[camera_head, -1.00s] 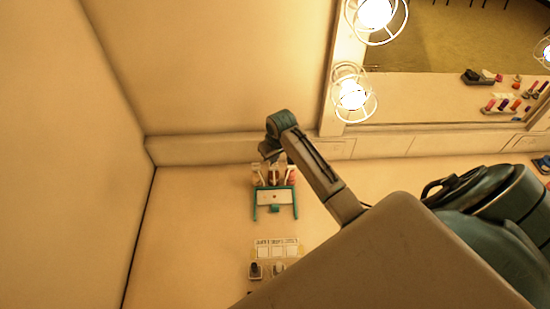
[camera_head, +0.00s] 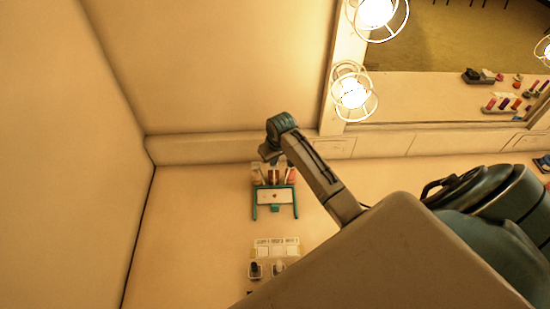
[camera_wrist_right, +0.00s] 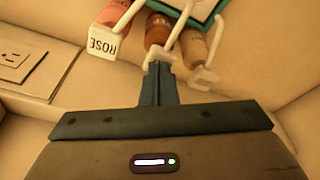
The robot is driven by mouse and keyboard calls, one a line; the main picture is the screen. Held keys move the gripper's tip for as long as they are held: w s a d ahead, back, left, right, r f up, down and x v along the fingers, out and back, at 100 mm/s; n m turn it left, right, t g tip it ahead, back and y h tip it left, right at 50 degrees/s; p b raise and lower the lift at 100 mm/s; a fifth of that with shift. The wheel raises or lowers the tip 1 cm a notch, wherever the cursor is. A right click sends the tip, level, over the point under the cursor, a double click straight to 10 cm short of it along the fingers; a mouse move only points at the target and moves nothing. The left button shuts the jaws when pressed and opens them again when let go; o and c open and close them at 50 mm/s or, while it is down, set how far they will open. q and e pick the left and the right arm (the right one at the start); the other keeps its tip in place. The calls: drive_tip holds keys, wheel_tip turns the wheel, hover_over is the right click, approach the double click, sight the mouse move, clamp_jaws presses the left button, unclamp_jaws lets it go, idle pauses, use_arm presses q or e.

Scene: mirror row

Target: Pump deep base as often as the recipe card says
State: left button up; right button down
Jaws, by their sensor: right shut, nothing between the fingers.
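Three pump bottles stand in a row in the right wrist view, seen upside down: a pink one (camera_wrist_right: 118,14) with a white cap marked ROSE, a brown one (camera_wrist_right: 157,32) in the middle, and a tan one (camera_wrist_right: 194,46). Each has a white pump. My right gripper (camera_wrist_right: 158,70) is shut and empty, its tips at the middle pump's white part; I cannot tell whether they touch. In the head view my right gripper (camera_head: 268,152) is just above the bottles, partly hiding them. The brown bottle's label is not readable. My left gripper is out of view.
A teal-framed stand (camera_head: 275,196) is in front of the bottles. Nearer lies a pale tray (camera_head: 277,246) with white squares and small dark items. A wall outlet (camera_wrist_right: 14,60) shows in the wrist view. A lamp (camera_head: 351,93) and mirror are at right; the left counter is clear.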

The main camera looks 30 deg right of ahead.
drive_tip(key=shift+f, duration=0.55)
drive_tip(key=shift+r+p, duration=0.3)
drive_tip(key=shift+r, duration=1.05)
drive_tip(key=shift+r, duration=0.55)
wheel_tip(320, 180, up, 5)
drive_tip(key=shift+f, duration=0.1)
